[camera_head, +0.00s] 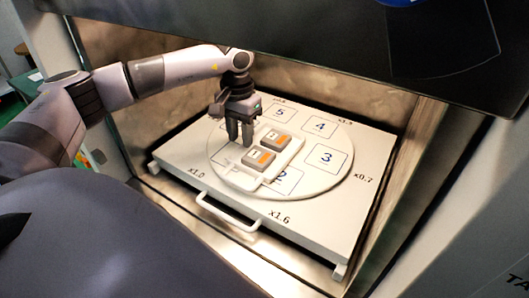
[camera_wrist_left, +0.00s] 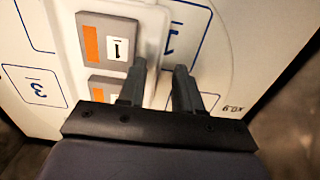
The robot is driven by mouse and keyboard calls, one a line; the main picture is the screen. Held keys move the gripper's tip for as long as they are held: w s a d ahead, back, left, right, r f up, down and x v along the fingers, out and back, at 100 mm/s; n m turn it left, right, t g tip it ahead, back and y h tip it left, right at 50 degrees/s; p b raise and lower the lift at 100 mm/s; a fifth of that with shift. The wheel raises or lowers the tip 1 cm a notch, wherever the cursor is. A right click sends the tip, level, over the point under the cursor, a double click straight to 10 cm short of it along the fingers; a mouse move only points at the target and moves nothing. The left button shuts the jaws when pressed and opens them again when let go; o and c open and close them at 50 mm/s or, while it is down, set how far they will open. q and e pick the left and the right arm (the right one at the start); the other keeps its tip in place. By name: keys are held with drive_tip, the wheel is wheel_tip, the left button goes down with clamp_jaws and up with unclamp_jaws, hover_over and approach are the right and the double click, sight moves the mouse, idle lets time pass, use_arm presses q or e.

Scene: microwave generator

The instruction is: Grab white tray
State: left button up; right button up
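The small white tray (camera_head: 293,148) lies on the round white plate of the pull-out platform and carries two grey blocks, a far one (camera_head: 276,139) and a near one (camera_head: 259,159). The blocks have orange and white labels. My left gripper (camera_head: 241,142) points down at the tray's left side in the head view. In the left wrist view its fingers (camera_wrist_left: 160,72) are apart, near one rim of the tray (camera_wrist_left: 66,40), with a block close beside them. I cannot tell whether the fingers touch the tray. My right gripper is not in view.
The round plate (camera_head: 333,181) has numbered squares and sits on a white platform (camera_head: 180,156) with a front handle (camera_head: 228,216). Metal chamber walls stand at the sides and back. A dark raised door or panel (camera_head: 330,45) hangs above my left arm.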

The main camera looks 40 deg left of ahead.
use_arm(q)
drive_tip(key=shift+f, duration=0.85)
clamp_jaws()
drive_tip(key=shift+w+r, duration=0.1)
